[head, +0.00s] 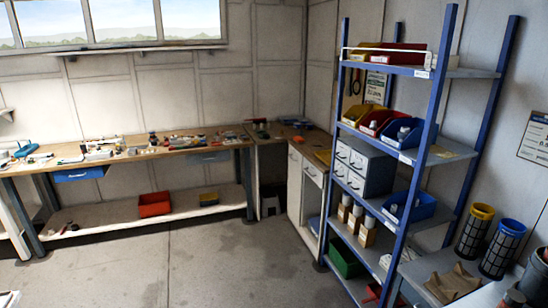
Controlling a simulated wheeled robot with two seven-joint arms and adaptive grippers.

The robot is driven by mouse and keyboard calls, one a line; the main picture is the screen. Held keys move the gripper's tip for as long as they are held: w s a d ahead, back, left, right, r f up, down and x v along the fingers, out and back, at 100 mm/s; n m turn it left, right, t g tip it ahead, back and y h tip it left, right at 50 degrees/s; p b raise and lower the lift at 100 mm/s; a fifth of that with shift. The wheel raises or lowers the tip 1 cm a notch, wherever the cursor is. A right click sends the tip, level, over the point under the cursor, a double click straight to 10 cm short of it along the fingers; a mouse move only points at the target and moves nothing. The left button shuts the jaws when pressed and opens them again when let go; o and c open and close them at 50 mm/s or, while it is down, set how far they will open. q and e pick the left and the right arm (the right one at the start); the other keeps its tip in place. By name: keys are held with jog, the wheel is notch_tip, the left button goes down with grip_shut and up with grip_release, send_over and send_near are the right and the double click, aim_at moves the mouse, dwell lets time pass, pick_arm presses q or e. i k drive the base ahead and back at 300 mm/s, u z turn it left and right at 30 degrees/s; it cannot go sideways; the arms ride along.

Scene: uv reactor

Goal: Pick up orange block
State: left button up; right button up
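I cannot make out a clear orange block in the head view. A small orange-brown item (514,298) shows at the bottom right, partly cut off by the frame edge and too small to identify. Tan-orange blocky items (367,238) stand with white bottles on a lower level of the blue shelf rack (432,100). Neither of my grippers is in view.
A long workbench (180,147) with scattered small items runs along the back wall. Two yellow- and blue-rimmed cylinders (474,236) stand at right. The middle floor (220,250) is clear.

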aim_at(298, 139)
jog(key=i, duration=3.75)
jog(key=z, duration=0.45)
